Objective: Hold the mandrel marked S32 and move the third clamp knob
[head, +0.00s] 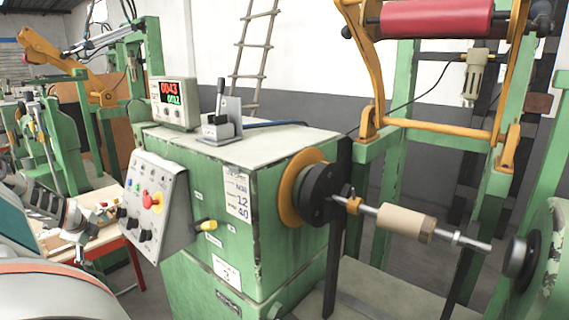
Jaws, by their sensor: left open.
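A metal mandrel shaft (465,241) runs from a black chuck (318,194) on the green winding machine toward a black tailstock cup (517,257) at the right. A tan cylinder (400,222) sits around the shaft, with a brown block (427,231) at its right end. A small orange-brown collar (353,202) with a stub on top is near the chuck. I cannot read an S32 mark, nor tell which part is the third clamp knob. My left gripper (82,256) is open at the lower left, far from the mandrel, beside a wooden table. My right gripper is out of view.
The green machine (250,250) stands between my left gripper and the mandrel. Its control panel (155,205) has a red button and black knobs. A display box (175,103) is on top. An orange frame (440,130) with a red roll stands behind.

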